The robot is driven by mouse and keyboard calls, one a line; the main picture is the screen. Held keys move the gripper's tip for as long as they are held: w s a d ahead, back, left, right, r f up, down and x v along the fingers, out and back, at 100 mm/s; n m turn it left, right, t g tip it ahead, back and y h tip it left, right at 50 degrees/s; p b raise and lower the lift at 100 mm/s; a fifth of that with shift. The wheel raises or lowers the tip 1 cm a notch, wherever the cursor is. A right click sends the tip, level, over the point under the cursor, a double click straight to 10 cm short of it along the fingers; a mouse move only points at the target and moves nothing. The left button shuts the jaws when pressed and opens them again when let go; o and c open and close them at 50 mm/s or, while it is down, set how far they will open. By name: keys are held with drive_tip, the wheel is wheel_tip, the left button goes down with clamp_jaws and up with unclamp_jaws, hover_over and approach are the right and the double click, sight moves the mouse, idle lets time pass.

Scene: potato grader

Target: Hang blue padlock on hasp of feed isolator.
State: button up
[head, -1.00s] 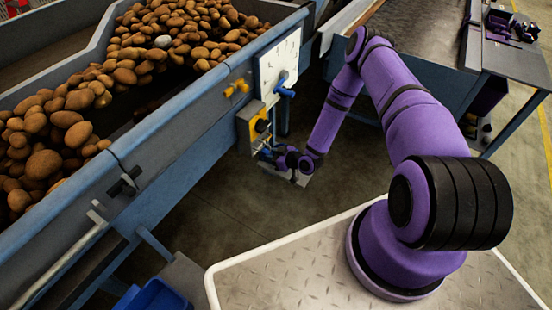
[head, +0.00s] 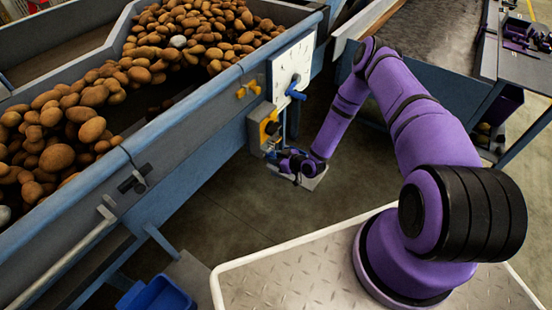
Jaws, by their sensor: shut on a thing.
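The feed isolator (head: 264,124) is a grey box with a yellow plate and a dark knob, fixed to the side of the blue-grey machine. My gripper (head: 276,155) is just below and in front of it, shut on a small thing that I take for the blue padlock. Only a speck of blue shows at the fingertips, and the padlock is mostly hidden and too small to make out. The hasp cannot be told apart, nor whether the padlock touches it.
A white panel (head: 297,60) with a blue handle (head: 295,93) sits above the isolator. A yellow fitting (head: 247,90) is on the machine wall. The hopper of potatoes (head: 85,95) fills the left. A blue bin (head: 155,295) stands below. Open floor (head: 240,210) lies between machine and my base.

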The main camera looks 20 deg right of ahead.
drive_tip(key=o, duration=1)
drive_tip(key=v, duration=1)
drive_tip(key=shift+s+d, duration=0.25)
drive_tip(key=shift+s, duration=0.1)
drive_tip(key=shift+w+r, duration=0.1)
drive_tip(key=shift+r, duration=0.05)
